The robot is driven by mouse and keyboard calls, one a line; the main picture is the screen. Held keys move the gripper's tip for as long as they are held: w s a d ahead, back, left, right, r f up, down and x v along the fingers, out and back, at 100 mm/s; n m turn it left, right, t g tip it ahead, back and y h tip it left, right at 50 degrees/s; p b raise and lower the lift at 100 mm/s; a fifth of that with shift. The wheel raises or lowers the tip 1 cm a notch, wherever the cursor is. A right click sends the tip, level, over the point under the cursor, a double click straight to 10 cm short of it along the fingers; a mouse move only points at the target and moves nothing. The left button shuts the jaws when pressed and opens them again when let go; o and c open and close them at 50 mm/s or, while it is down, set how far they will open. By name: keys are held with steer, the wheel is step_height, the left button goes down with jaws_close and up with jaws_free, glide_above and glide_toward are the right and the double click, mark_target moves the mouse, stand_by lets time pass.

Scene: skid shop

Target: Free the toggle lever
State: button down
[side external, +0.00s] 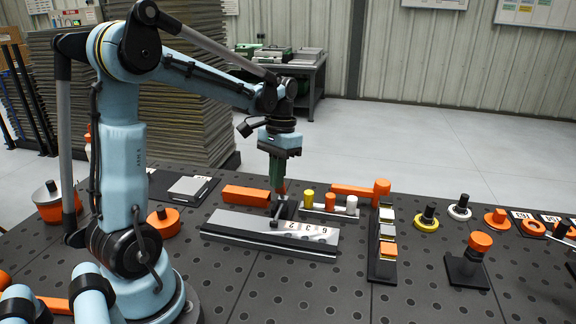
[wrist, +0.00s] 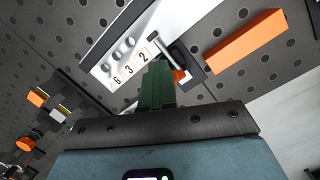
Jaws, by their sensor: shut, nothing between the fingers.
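A sloped light-grey panel (side external: 240,222) with a strip of numbers stands on the dark perforated table; it also shows in the wrist view (wrist: 185,14). A dark lever-like part (wrist: 174,48) with a pale end sits at the panel's edge beside the number strip. A small orange piece (wrist: 180,76) shows close to it, partly hidden by my fingers. I cannot tell for certain which part is the toggle lever. My gripper (side external: 278,200) points down at the panel's back edge, with its green fingers (wrist: 158,75) shut and empty, close to the lever-like part. Contact cannot be told.
An orange block (side external: 246,194) lies just behind the panel; it also shows in the wrist view (wrist: 245,40). A rack with yellow, orange and white pegs (side external: 330,208) stands to the right. A dark strip with blocks (side external: 382,270) lies beyond the panel's right end.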

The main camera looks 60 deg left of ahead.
steer(key=w+a+f+t+y, duration=0.1)
steer(key=w+a+f, duration=0.1)
steer(key=w+a, duration=0.2)
steer(key=shift+w+a+t, duration=0.2)
steer(key=shift+a+t, duration=0.15)
steer(key=shift+t, duration=0.05)
steer(key=shift+f, duration=0.2)
steer(key=shift+d+r, duration=0.1)
steer(key=shift+d, duration=0.05)
steer(key=shift+s+d, duration=0.45)
steer(key=shift+d, duration=0.05)
step_height(320, 180, up, 7)
stand_by(0.8)
